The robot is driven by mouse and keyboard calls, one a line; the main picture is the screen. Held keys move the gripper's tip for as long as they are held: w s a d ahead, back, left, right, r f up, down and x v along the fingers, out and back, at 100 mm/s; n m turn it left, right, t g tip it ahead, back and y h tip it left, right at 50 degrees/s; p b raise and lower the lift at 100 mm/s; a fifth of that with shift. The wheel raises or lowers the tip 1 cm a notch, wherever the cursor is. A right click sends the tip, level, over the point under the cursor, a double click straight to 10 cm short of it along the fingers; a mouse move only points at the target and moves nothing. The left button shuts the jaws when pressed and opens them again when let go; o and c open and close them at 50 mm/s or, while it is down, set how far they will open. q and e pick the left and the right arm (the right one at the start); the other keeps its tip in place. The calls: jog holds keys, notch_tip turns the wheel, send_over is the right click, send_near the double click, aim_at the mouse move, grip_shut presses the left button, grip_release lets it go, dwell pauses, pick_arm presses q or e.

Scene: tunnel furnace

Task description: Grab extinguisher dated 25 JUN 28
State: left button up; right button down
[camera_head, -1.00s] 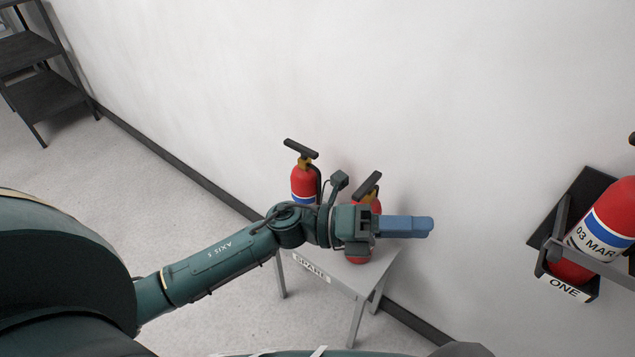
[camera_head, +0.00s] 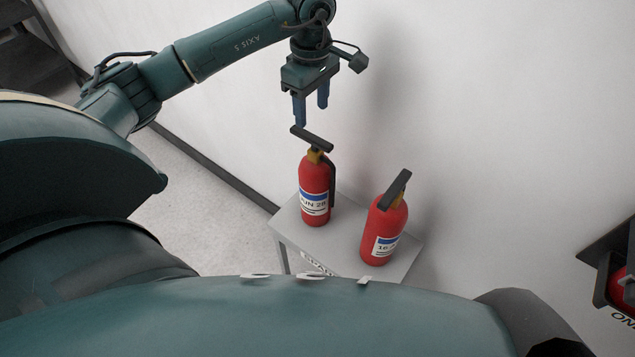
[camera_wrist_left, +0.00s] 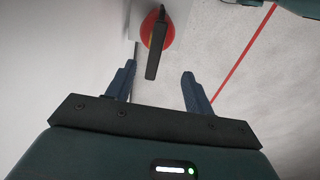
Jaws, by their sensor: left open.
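Two red extinguishers stand upright on a small grey table. The left extinguisher (camera_head: 314,189) has a label whose visible part reads "UN 28" and a black handle on top. The right extinguisher (camera_head: 383,229) has a label starting with "16"; the rest is unreadable. My left gripper (camera_head: 311,112) is open and empty, pointing down just above the left extinguisher's handle. In the left wrist view an extinguisher (camera_wrist_left: 167,32) with its black handle shows beyond and between the open fingers (camera_wrist_left: 158,82). My right gripper is out of view.
The grey table (camera_head: 345,252) stands close to the white wall. A wall bracket (camera_head: 607,268) with another red extinguisher is partly visible at the right edge. Dark shelves (camera_head: 32,62) stand at the far left.

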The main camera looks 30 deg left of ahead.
aim_at(316, 137)
pick_arm(q)
notch_tip(316, 137, down, 5)
jog(key=shift+d+r, duration=0.1)
jog(key=shift+w+f+p, duration=0.2)
jog(key=shift+f+p, duration=0.05)
jog(key=shift+f, duration=1.35)
jog(key=shift+w+f+p, duration=0.2)
jog(key=shift+f+p, duration=0.05)
jog(key=shift+f, duration=1.35)
grip_shut()
jog(key=shift+w+r, duration=0.15)
jog(key=shift+r, duration=0.05)
